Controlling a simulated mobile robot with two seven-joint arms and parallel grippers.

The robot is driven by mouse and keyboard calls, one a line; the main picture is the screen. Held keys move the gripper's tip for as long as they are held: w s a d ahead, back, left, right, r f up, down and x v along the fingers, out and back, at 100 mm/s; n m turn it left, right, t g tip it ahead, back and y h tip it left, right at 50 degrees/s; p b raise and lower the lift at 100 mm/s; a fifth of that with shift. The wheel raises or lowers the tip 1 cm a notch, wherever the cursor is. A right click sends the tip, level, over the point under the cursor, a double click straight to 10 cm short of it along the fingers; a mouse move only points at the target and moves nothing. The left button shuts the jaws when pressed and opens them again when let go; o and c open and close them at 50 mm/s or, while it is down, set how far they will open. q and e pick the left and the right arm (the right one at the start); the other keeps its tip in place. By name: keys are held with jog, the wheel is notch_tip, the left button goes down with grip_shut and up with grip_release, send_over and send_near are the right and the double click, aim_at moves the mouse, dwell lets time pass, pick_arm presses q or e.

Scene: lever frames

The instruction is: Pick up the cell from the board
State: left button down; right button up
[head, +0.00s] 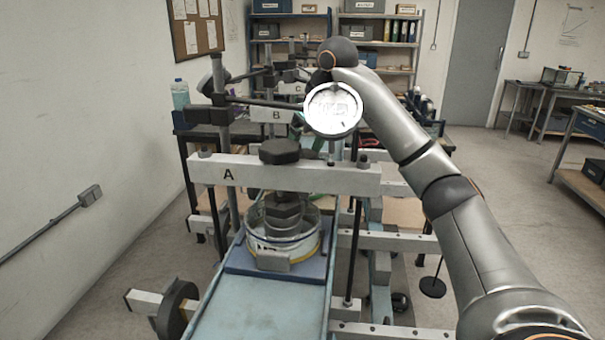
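A round cell (283,240) with a clear and metallic wall, a yellowish lower edge and a small label plate sits under the white crossbeam marked A (285,176). Dark stacked hex-shaped parts stand in its middle, below a black knob on the beam. It rests on a blue board (275,262) over a pale blue bench strip. My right arm reaches in from the lower right, up and over the frame, and ends near a dial gauge. Its gripper fingers do not show. My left arm and gripper are not in view.
A round dial gauge (333,109) hangs above beam A. More frames, marked B (275,115) and C, stand behind. A weight wheel (178,310) is at the lower left. Shelves with boxes (375,45) line the back. Floor is open at right.

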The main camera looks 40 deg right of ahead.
grip_shut()
dwell(0.5)
jog(key=shift+r, duration=0.1)
